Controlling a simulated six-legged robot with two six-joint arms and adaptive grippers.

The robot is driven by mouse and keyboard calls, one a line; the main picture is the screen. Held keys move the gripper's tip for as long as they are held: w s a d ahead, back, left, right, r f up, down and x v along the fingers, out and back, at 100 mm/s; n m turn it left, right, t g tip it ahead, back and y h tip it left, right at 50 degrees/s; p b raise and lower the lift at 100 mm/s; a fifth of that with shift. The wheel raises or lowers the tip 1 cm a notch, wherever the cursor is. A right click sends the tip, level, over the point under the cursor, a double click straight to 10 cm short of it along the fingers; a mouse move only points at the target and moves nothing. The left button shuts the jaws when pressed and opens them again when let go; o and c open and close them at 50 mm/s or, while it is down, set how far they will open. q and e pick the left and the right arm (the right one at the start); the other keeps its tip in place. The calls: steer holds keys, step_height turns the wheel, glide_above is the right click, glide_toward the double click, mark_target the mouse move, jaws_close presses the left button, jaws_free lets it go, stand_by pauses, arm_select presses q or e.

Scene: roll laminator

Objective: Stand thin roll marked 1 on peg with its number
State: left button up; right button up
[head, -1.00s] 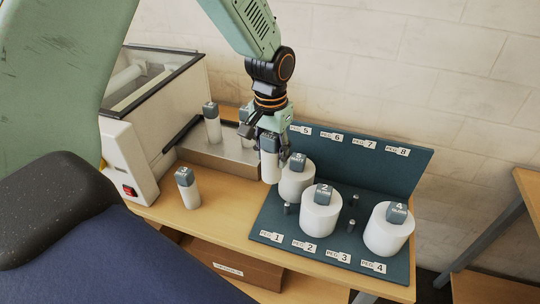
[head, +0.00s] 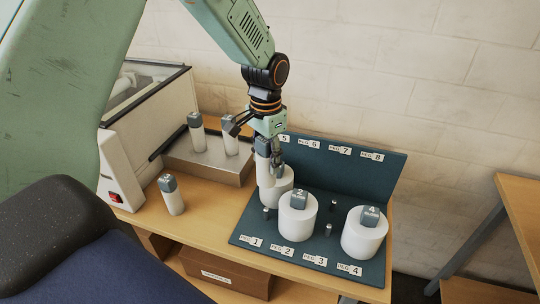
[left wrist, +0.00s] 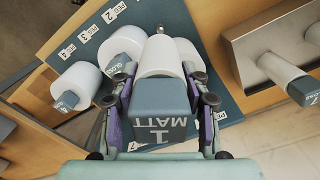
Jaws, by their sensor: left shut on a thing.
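The thin white roll marked 1, with a grey cap, shows in the head view (head: 265,171) and the left wrist view (left wrist: 158,102), where its cap reads "1 MATT". My left gripper (head: 271,150) is shut on it near the cap, its fingers on both sides in the left wrist view (left wrist: 160,90). The roll is roughly upright, held in front of a thick roll (head: 284,188). A short metal peg (head: 266,213) behind the PEG 1 label (head: 252,241) stands bare, below the roll in the picture and apart from it. My right gripper is not in view.
The thick rolls marked 2 (head: 297,220) and 4 (head: 364,236) stand on the dark peg board (head: 318,262). Two other bare pegs show between them. A thin roll (head: 172,196) stands on the table, and two more stand on a metal tray (head: 211,160) beside the laminator.

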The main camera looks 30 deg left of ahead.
mark_target(264, 179)
arm_select(q)
steer(key=shift+a+f, duration=0.25)
steer(key=shift+f, duration=0.25)
steer(key=shift+a+f, duration=0.25)
steer(key=shift+f, duration=0.55)
step_height(264, 179, down, 5)
steer(key=shift+d+f+b, duration=0.1)
steer(key=shift+d+b, duration=0.05)
steer(key=shift+b, duration=0.75)
steer(key=shift+f+b, duration=0.35)
steer(key=shift+d+f+b, duration=0.5)
steer(key=shift+f+b, duration=0.3)
steer(key=shift+f, duration=0.3)
steer(key=shift+a+f+b, duration=0.3)
steer(key=shift+a+f, duration=0.1)
steer(key=shift+f, duration=0.2)
steer(key=shift+d+r, duration=0.15)
steer(key=shift+d, duration=0.2)
steer(key=shift+a+f, duration=0.25)
steer(key=shift+a, duration=0.15)
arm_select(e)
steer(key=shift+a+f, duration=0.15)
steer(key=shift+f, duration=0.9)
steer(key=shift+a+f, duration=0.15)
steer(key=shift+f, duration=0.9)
arm_select(q)
steer(key=shift+d+r, duration=0.1)
steer(key=shift+d, duration=0.1)
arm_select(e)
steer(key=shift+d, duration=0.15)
